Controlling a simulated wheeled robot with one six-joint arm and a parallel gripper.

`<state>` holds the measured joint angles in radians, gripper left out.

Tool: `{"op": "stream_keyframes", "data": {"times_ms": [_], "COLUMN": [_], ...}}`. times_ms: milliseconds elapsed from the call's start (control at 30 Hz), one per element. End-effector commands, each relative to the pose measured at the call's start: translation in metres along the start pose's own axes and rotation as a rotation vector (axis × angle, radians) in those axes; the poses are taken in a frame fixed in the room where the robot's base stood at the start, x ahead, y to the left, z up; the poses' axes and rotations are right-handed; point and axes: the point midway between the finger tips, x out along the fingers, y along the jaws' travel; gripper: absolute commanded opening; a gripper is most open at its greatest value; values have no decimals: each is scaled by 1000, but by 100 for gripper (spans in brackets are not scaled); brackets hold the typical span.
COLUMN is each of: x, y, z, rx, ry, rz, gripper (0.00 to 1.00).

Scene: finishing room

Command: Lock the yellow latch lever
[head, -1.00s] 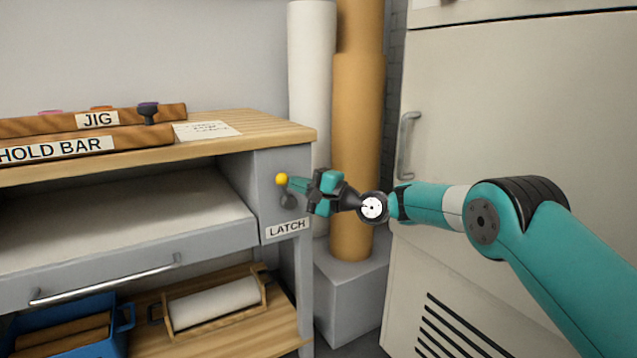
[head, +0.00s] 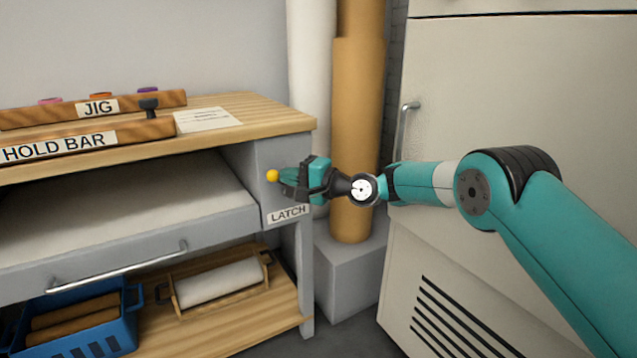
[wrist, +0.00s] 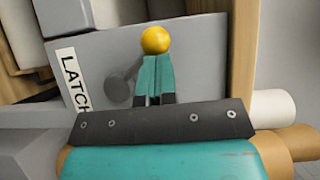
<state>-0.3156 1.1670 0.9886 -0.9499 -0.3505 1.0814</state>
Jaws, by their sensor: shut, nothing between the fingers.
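The yellow ball knob (head: 272,176) of the latch lever shows at the front face of the workbench post, just above the LATCH label (head: 288,214). In the wrist view the knob (wrist: 155,40) sits right at the tips of my gripper (wrist: 156,62). My gripper (head: 284,180) is shut with nothing between its fingers, and its tips are at or very close to the knob; I cannot tell whether they touch. A round grey pivot (wrist: 118,88) shows on the panel left of the fingers in the wrist view. The lever's arm is mostly hidden.
A wooden hold bar (head: 100,140) and a jig (head: 150,97) lie on the bench top. A drawer with a metal handle (head: 118,268) is below. Tall rolls (head: 358,140) stand behind my gripper, and a large cabinet (head: 520,90) is at right.

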Motion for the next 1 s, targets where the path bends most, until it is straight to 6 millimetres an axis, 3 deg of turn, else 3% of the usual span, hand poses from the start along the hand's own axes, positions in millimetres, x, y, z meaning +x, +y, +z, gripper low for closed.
{"op": "stream_keyframes", "data": {"times_ms": [333, 733, 1000], "x": [-4, -63, -76], "y": [0, -1, 0], "z": [0, -1, 0], "rx": [2, 3, 1], "ry": [-2, 1, 0], "rz": [1, 2, 0], "gripper": [0, 0, 0]}}
